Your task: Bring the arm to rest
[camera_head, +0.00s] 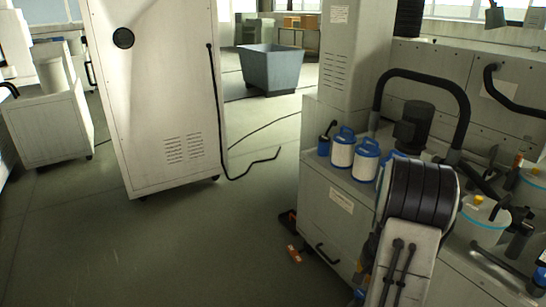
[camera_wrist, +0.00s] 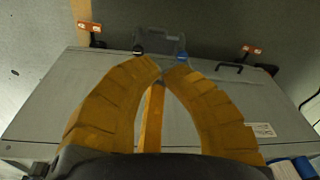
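My gripper (camera_wrist: 161,68) shows in the wrist view as two curved, ribbed yellow fingers. Their tips come together at the top middle, and a narrow yellow strip shows in the gap behind them. I see nothing held between the tips. Beyond the fingers is the grey cabinet (camera_wrist: 75,90), with a black handle (camera_wrist: 230,68) and a label (camera_wrist: 262,130). In the head view, my arm is at the lower right, in front of the same cabinet (camera_head: 318,215); the gripper does not show there.
Blue-and-white canisters (camera_head: 343,148) stand on the cabinet, near a black hose (camera_head: 425,77) and a white tub (camera_head: 478,222). An orange-tagged foot (camera_head: 294,254) juts out at floor level. A tall white cabinet (camera_head: 160,100) stands left. The floor between is clear, apart from a black cable (camera_head: 255,165).

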